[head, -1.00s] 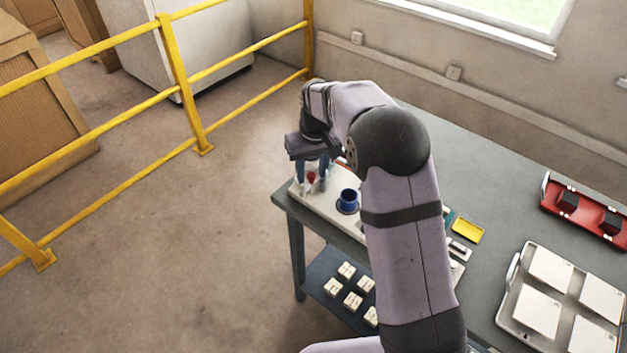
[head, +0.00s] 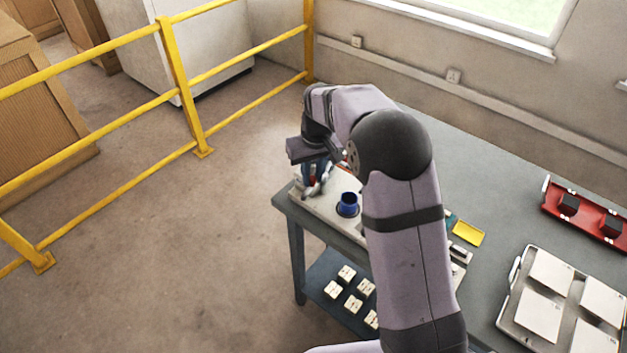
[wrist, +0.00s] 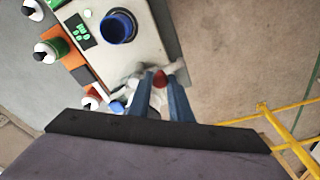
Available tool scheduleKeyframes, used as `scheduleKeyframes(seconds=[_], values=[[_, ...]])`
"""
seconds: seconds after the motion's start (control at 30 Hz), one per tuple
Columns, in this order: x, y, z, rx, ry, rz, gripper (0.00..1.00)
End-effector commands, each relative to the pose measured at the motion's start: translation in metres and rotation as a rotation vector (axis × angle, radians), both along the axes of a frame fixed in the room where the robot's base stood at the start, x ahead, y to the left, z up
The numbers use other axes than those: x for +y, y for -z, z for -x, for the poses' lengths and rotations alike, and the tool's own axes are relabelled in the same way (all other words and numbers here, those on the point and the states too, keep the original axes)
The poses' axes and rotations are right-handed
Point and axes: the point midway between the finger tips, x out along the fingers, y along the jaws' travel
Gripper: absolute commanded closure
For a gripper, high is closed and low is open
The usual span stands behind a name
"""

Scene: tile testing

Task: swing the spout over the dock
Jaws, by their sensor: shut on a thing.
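My gripper (head: 318,184) is low over the far left end of the table. In the wrist view its two blue fingers (wrist: 160,82) are shut on a small red knob (wrist: 159,78). A pale grey-white fitting, apparently the spout (wrist: 128,78), lies around and beside the fingertips; its exact shape and direction are unclear. A blue open cup (head: 348,203), possibly the dock, stands on the pale base plate (head: 325,217), to the right of the gripper in the head view. The cup also shows in the wrist view (wrist: 117,27), apart from the fingers.
A yellow tray (head: 468,233), a red rack (head: 590,217) with black blocks and a tray of white tiles (head: 512,320) are on the table. Several small pale blocks (head: 347,272) lie on the lower shelf. Yellow railings (head: 180,80) stand beyond open floor on the left.

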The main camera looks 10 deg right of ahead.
Motion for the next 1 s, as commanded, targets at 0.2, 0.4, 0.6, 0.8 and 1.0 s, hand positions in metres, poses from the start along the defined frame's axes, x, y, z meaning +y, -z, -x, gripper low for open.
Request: scheduleKeyframes(seconds=[0.2, 0.4, 0.6, 0.8, 1.0], values=[[-0.009, 0.0, 0.005, 0.001, 0.002, 0.003, 0.98], [-0.01, 0.0, 0.006, -0.001, 0.001, 0.003, 0.98], [-0.01, 0.0, 0.005, -0.002, 0.002, 0.003, 0.98], [-0.014, 0.0, 0.006, -0.003, 0.002, 0.004, 0.98], [-0.021, -0.001, 0.008, -0.006, 0.004, 0.004, 0.97]])
